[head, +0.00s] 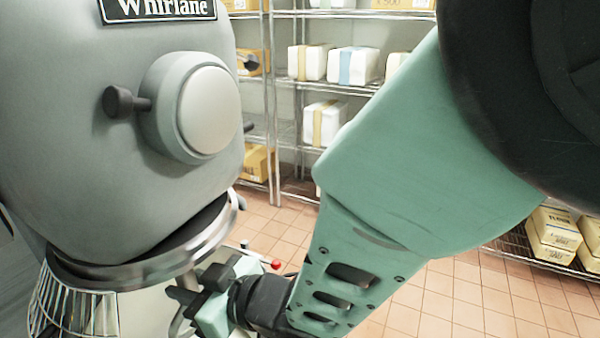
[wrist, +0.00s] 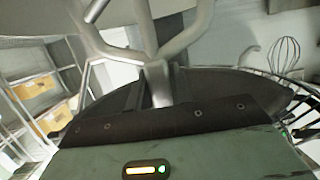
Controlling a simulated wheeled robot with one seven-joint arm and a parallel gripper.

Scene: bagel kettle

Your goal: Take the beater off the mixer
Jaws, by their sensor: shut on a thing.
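The mixer (head: 60,130) is a large grey machine that fills the left of the head view, with a round hub on its front. My gripper (head: 190,300) reaches in under the mixer head, beside the wire bowl guard. In the wrist view the metal beater (wrist: 176,42) stands above my gripper (wrist: 155,95), and its lower bar comes down between the fingers. The fingers are shut on this bar. The beater's upper end runs out of the wrist picture, so I cannot tell whether it is still joined to the mixer.
The wire bowl guard (head: 75,305) is close to my gripper on the left. Wire shelves (head: 290,145) with wrapped packs stand at the back. Flour bags (head: 555,230) sit on a low rack at the right. The tiled floor (head: 460,300) between is clear.

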